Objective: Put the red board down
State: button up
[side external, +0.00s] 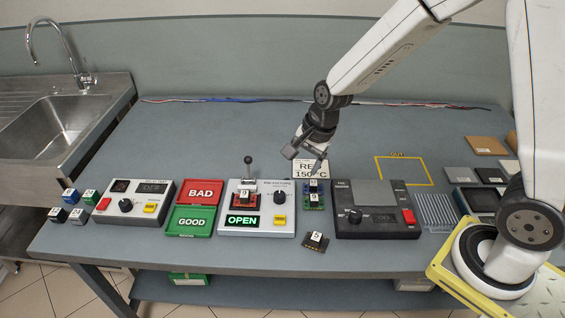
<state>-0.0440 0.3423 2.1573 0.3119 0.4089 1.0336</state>
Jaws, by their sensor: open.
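The red board (245,202), with a white label on it, lies on the white fixture box (256,224), below its upright black-knobbed lever (248,161). The box shows a green OPEN sign. My gripper (304,160) is open and appears empty. It is up and to the right of the red board, apart from it, in front of the white 150°C sign (312,173).
A dark board (316,241) lies near the front edge. Left of the fixture are the red BAD tray (183,191) and green GOOD tray (176,221). A black device (375,224) stands to the right. The yellow outlined square (405,171) is empty.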

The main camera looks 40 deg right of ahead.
jog(key=s+d+r+n+h, duration=0.1)
jog(key=s+d+n, duration=0.3)
jog(key=s+n, duration=0.8)
jog(key=shift+s+n+h, duration=0.15)
jog(key=shift+n+h, duration=0.15)
jog(key=shift+n, duration=0.9)
jog(key=shift+r, duration=0.1)
